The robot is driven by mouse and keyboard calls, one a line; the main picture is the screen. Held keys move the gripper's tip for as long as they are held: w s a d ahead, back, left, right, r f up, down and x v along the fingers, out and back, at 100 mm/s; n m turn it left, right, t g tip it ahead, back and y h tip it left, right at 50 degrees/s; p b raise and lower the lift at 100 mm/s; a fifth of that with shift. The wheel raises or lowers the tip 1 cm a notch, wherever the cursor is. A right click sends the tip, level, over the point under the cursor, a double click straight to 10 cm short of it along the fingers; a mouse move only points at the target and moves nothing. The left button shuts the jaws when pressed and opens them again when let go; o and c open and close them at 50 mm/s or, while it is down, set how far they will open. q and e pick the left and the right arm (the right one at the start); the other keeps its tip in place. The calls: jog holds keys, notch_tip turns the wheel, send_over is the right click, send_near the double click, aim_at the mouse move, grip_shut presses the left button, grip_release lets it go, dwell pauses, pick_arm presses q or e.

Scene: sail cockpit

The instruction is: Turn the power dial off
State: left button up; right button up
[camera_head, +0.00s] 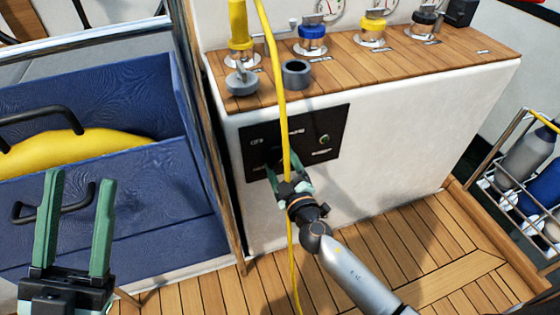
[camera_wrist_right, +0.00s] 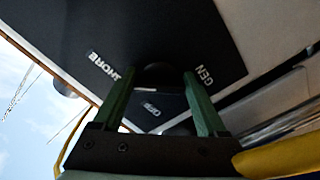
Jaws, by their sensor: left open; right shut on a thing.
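The black power panel (camera_head: 310,122) is on the front of the white cabinet; it also fills the upper right wrist view (camera_wrist_right: 190,35), with the labels SHORE and GEN. My right gripper (camera_head: 276,174) is at the panel's lower left part. In the right wrist view its green fingers (camera_wrist_right: 158,78) are closed on the dark dial (camera_wrist_right: 158,70), which is mostly hidden between them. A small label, probably OFF, shows between the fingers. Which way the dial points cannot be told. My left gripper (camera_head: 80,182) is open and empty, in front of the blue locker.
A yellow hose (camera_head: 276,70) hangs down in front of the panel, very close to my right gripper. A blue locker (camera_head: 110,200) with a yellow bag (camera_head: 80,150) is at left. Blue and yellow valves (camera_head: 312,38) stand on the wooden top. A bottle rack (camera_head: 520,165) is at right.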

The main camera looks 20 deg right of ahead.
jog(key=shift+n, duration=0.4)
jog(key=n, duration=0.4)
jog(key=shift+d+r, duration=0.1)
jog(key=n, duration=0.4)
jog(key=shift+r, duration=0.1)
jog(key=n+p, duration=0.1)
jog(key=n, duration=0.4)
jog(key=shift+r, duration=0.15)
jog(key=shift+n+p, duration=0.45)
jog(key=shift+n, duration=1.45)
jog(key=o, duration=1.3)
